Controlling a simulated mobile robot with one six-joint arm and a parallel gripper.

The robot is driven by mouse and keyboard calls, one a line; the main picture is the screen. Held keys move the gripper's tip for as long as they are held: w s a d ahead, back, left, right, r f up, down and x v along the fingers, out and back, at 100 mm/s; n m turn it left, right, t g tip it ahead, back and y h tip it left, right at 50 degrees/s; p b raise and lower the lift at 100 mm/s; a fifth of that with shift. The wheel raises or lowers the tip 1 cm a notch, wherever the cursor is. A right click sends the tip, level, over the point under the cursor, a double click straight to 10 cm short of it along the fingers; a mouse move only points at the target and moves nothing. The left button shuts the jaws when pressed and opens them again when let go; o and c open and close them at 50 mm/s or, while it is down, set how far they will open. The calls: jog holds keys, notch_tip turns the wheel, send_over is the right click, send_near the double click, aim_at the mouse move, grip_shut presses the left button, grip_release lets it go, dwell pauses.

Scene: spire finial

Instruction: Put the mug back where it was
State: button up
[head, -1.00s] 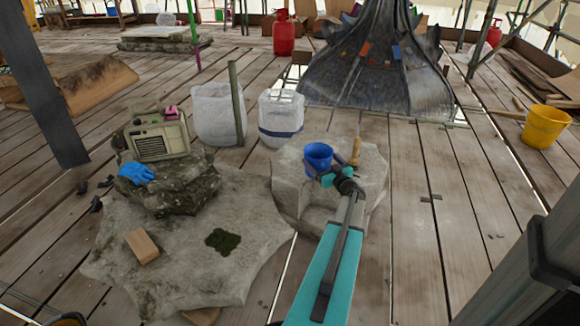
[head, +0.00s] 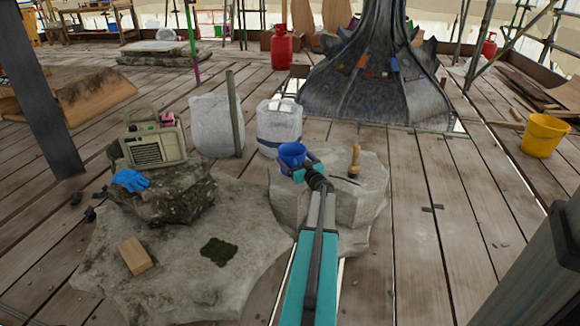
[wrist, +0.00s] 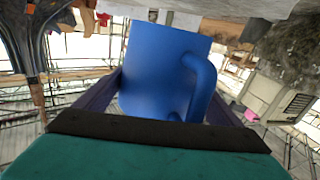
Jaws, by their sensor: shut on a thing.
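The blue mug (head: 292,153) is held by my gripper (head: 300,167) at the upper left part of the pale stone block (head: 350,205). In the wrist view the mug (wrist: 160,75) fills the middle, its handle on the right, with the dark fingers of my gripper (wrist: 165,95) on both sides of it. I cannot tell whether the mug's base touches the stone. A wooden-handled tool (head: 355,160) stands on the same block, right of the mug.
Left is a large flat stone (head: 170,270) with a wooden block (head: 135,256) and a dark moss patch (head: 219,250). Behind it, a rougher stone bears a radio (head: 155,140) and blue gloves (head: 130,180). White bags (head: 215,125) stand behind the pale block. A yellow bucket (head: 543,135) is at right.

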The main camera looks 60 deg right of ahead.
jog(key=shift+w+d, duration=0.15)
jog(key=shift+w, duration=0.6)
jog(key=shift+w+d+f+b, duration=0.1)
jog(key=shift+w+f+b, duration=0.1)
jog(key=shift+w+b, duration=0.4)
jog(key=shift+f+b, duration=1.15)
jog(key=shift+f, duration=0.55)
jog(key=shift+f, duration=0.1)
jog(key=o, duration=0.9)
